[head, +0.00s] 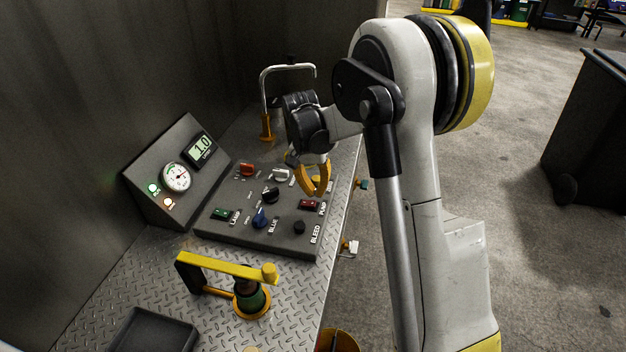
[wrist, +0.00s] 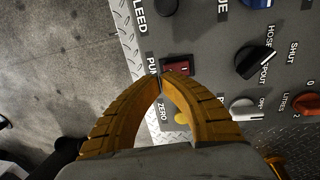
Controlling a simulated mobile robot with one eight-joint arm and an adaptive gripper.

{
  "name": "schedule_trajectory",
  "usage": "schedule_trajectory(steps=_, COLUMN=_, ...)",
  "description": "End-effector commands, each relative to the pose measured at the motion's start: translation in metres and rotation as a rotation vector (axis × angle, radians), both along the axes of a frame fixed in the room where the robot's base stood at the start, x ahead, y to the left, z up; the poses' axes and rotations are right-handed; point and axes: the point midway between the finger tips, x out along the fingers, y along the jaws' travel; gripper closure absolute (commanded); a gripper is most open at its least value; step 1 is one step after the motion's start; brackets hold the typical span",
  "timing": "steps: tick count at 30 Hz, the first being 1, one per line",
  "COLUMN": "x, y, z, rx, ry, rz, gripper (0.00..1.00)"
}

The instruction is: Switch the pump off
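The pump switch (head: 310,204) is a small red rocker in a dark frame, marked PUMP, near the right edge of the grey control panel (head: 290,243). In the wrist view the red rocker (wrist: 177,68) shows just beyond my fingertips, its label partly covered. My gripper (head: 318,190) has orange fingers and hangs over the right part of the panel, pointing down. In the wrist view its fingertips (wrist: 163,76) meet with nothing between them. They look close to the switch; I cannot tell whether they touch it.
Near the switch are a black BLEED knob (head: 299,227), a blue knob (head: 260,218), a black selector (head: 270,195), a white knob (head: 281,175) and a yellow ZERO button (wrist: 182,118). A green LAMP switch (head: 221,213) sits left. A yellow-handled hand pump (head: 225,265) stands in front.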

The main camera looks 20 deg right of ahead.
Motion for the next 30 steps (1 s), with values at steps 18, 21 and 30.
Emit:
schedule_trajectory(steps=18, x=-0.003, y=-0.004, z=-0.033, rx=0.0, ry=0.0, rz=0.0, gripper=1.0)
schedule_trajectory(steps=21, x=-0.004, y=-0.005, z=-0.036, rx=0.015, ry=-0.011, rz=-0.002, gripper=1.0)
schedule_trajectory(steps=30, x=-0.005, y=-0.006, z=-0.043, rx=0.087, ry=-0.067, rz=0.001, gripper=1.0)
